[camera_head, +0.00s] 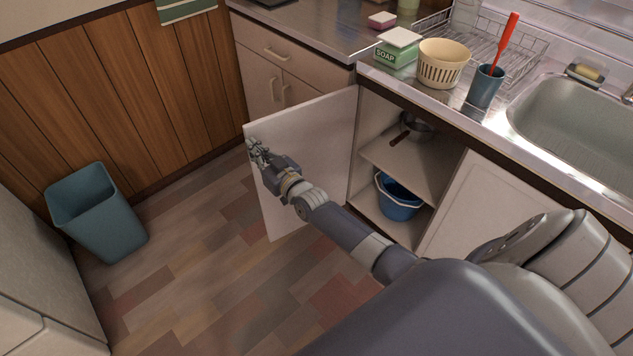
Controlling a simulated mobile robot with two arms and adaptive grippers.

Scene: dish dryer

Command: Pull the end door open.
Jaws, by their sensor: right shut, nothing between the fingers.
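The end door (318,128) of the lower cabinet stands swung wide open, sticking out into the room from its left-hand hinge side. My right gripper (256,152) is at the door's free outer edge, near its upper corner, in front of the inner face. It is shut with nothing in it; I cannot tell whether it touches the door. The open cabinet shows a shelf (411,168) with a pan (416,127) on it and a blue bucket (398,199) below. The door's outer face and handle are hidden. My left gripper is not in view.
A second cabinet door (487,205) is to the right, under the sink (575,135). A teal bin (97,213) stands by the wood-panelled wall at left. The floor (195,262) between bin and door is clear. A soap box (398,47), beige basket (443,64) and cup (485,86) stand on the counter.

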